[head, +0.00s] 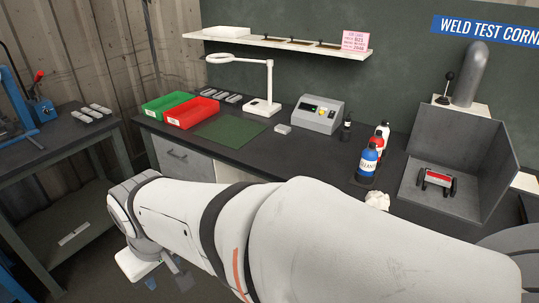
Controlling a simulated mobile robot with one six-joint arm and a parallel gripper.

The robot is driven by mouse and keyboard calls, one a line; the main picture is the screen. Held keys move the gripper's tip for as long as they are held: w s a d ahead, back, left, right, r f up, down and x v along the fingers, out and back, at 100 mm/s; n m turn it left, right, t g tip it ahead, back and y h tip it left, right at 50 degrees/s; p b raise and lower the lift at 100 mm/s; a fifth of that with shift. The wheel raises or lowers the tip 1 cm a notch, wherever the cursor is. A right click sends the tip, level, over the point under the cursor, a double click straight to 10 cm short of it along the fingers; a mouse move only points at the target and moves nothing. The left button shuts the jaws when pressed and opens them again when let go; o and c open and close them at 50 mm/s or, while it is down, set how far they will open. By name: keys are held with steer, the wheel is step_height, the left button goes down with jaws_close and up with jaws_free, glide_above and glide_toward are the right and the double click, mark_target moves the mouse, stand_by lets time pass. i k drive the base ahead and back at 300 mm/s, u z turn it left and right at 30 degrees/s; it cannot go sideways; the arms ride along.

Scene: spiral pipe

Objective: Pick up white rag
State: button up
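A crumpled white rag (377,200) lies on the dark workbench (240,150), near its front edge. It is just in front of the blue bottle, and my arm hides its lower part. My white arm crosses the foreground from lower right to left. My gripper (166,281) seems to show only partly below the wrist at lower left, low in front of the bench and well away from the rag. Its fingers are too small and unclear to tell open from shut.
A grey open box (465,145) with a red-and-black item is to the right. A grey device (318,115), magnifier lamp (262,100), green bin (166,103) and red bin (192,112) stand left.

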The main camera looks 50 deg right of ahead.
mark_target(378, 198)
steer(key=z, duration=2.65)
